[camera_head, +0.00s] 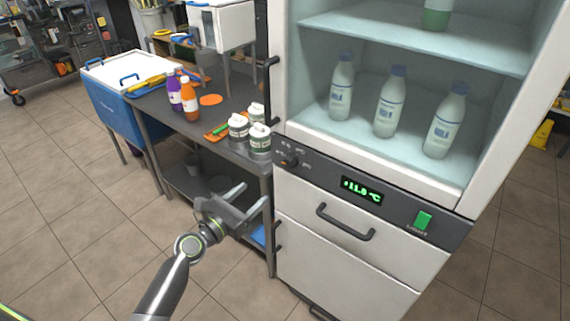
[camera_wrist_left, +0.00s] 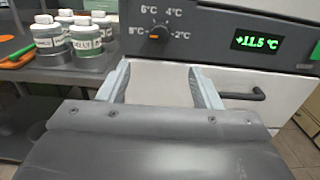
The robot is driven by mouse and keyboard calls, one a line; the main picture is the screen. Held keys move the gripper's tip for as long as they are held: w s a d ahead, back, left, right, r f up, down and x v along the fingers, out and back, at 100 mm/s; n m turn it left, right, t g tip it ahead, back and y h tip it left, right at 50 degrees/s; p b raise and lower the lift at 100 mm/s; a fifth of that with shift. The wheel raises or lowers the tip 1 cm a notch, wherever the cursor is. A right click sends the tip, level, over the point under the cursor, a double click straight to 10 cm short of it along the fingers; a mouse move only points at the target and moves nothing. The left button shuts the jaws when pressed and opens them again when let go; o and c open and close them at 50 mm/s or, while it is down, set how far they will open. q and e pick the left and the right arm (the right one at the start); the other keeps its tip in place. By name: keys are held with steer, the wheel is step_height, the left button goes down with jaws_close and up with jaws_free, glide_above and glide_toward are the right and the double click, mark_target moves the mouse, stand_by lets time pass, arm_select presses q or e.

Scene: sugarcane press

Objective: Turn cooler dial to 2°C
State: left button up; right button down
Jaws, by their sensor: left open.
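The cooler (camera_head: 345,219) is a white cabinet with a dark control panel (camera_head: 325,172). Its black dial (camera_head: 289,160) sits at the panel's left end. In the left wrist view the dial (camera_wrist_left: 158,33) has labels 8°C, 6°C, 4°C and 2°C around it, with 2°C on its right. An orange mark shows on the knob's lower left; its exact pointing is unclear. The green display (camera_wrist_left: 257,44) reads about +11.5 °C. My left gripper (camera_head: 256,192) is open and empty, below and in front of the dial, apart from it. Its fingers (camera_wrist_left: 160,70) point toward the panel. My right gripper is out of view.
A green switch (camera_head: 423,221) is at the panel's right end, and a drawer handle (camera_head: 345,224) juts out below. Several bottles stand inside the cooler. Left of it, a dark table (camera_head: 157,104) holds white jars (camera_head: 260,139) near the cooler.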

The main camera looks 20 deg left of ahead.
mark_target(287, 164)
arm_select(q)
steer(key=b+x, duration=0.1)
steer(key=x, duration=1.4)
steer(key=shift+w+f, duration=0.1)
steer(key=shift+w, duration=0.1)
steer(key=c, duration=1)
